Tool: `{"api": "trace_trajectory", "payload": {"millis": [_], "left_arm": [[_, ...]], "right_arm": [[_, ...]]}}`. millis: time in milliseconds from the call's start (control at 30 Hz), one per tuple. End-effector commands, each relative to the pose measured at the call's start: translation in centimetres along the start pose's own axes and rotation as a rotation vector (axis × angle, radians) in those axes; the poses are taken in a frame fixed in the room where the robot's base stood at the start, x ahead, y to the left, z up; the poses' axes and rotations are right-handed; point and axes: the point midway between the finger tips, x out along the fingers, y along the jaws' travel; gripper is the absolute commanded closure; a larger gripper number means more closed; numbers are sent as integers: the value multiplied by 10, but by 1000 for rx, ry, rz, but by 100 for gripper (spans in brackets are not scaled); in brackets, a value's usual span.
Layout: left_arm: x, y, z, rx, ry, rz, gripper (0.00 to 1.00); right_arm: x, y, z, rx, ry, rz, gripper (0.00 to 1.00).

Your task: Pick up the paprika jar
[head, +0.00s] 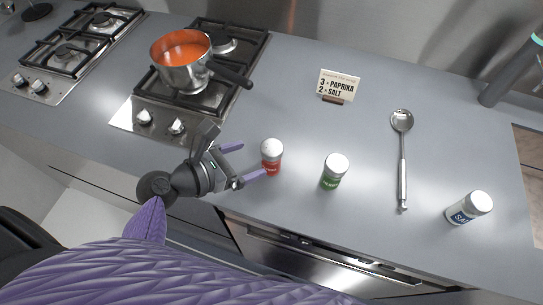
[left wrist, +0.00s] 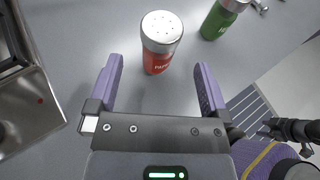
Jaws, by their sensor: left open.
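The paprika jar (head: 271,158) is red with a silver shaker lid and stands upright on the grey counter. My left gripper (head: 248,160) is open and close to the jar, on its left side, with its purple fingers pointing at it. In the left wrist view the paprika jar (left wrist: 160,45) stands just ahead of the fingertips, roughly between their lines. The open left gripper (left wrist: 157,75) holds nothing. My right gripper is not seen in the head view.
A green-labelled jar (head: 334,172) stands right of the paprika, then a ladle (head: 402,160) and a salt jar (head: 468,208). A pot (head: 182,72) with orange soup sits on the stove. A recipe card (head: 339,86) stands behind. Counter between jars is clear.

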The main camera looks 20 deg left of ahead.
Motion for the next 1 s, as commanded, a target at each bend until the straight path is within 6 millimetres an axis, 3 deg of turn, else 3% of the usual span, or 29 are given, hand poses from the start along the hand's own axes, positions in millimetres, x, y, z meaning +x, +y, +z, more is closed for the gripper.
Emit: {"api": "trace_trajectory", "payload": {"millis": [333, 633, 1000], "left_arm": [[64, 0, -2, 3, 1, -2, 0], [72, -1, 0, 6, 4, -1, 2], [72, -1, 0, 6, 4, -2, 80]], "right_arm": [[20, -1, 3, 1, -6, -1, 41], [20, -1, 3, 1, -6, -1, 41], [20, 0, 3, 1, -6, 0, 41]]}}
